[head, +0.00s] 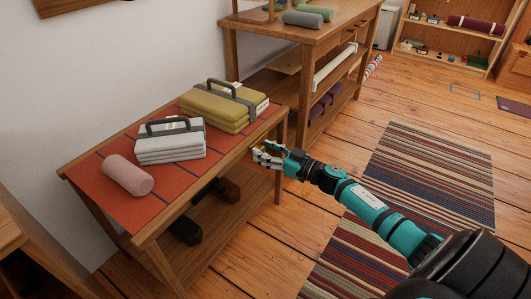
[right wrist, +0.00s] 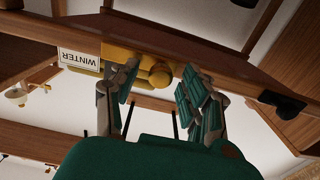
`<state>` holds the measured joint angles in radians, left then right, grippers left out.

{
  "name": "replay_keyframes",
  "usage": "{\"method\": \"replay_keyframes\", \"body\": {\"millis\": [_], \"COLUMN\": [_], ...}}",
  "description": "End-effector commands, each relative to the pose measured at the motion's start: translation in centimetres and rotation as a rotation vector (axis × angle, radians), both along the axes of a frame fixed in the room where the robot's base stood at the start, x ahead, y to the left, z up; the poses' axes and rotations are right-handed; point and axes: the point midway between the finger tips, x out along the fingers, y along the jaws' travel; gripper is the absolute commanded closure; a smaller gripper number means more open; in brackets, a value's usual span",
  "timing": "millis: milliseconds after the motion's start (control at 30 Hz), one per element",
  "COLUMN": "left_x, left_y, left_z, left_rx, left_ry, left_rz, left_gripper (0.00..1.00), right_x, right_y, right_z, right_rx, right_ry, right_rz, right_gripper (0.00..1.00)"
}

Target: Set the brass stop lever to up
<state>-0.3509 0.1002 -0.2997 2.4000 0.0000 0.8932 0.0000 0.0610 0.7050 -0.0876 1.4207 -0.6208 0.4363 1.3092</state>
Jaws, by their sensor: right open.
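The brass stop lever's fitting (right wrist: 140,54) is a yellow metal piece on the wooden table's edge in the right wrist view. A rounded brass end (right wrist: 160,75) shows between my fingers. Whether the lever stands up or down I cannot tell. My right gripper (right wrist: 157,90) is open, its two fingers on either side of this brass end; contact is not clear. In the head view my right gripper (head: 266,156) is at the front edge of the low table (head: 152,240), near its right corner, and mostly hides the brass. My left gripper is not in view.
A white label reading WINTER (right wrist: 80,60) sits beside the brass, upside down in the wrist view. The table holds folded white cloths (head: 170,146), yellow-green cloths (head: 220,106) and a pink roll (head: 128,175). A taller bench (head: 265,38) stands behind. Striped rugs (head: 430,165) lie right.

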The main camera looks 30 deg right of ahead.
Motion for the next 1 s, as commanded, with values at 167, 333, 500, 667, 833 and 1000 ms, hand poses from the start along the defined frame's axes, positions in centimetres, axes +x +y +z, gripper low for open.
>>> {"method": "replay_keyframes", "body": {"millis": [167,333,500,667,833,1000], "left_x": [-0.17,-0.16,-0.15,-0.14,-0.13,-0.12], "left_y": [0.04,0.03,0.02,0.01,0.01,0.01], "left_z": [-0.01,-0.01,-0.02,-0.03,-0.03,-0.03], "left_rx": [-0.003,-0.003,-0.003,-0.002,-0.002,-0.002], "left_ry": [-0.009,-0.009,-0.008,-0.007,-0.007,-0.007], "left_rz": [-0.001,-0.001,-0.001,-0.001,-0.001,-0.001], "left_gripper": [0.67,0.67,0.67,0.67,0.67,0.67], "right_x": [0.28,0.25,0.24,0.23,0.23,0.22], "right_y": [0.11,0.1,0.1,0.1,0.1,0.1], "right_z": [0.05,0.05,0.05,0.05,0.05,0.06], "right_rx": [0.0,0.0,0.0,0.0,0.0,0.0], "right_ry": [0.0,0.0,0.0,0.0,0.0,0.0], "right_rz": [0.0,0.0,0.0,0.0,0.001,0.001], "right_gripper": [0.54,0.58,0.8,1.0,1.0,1.0]}}
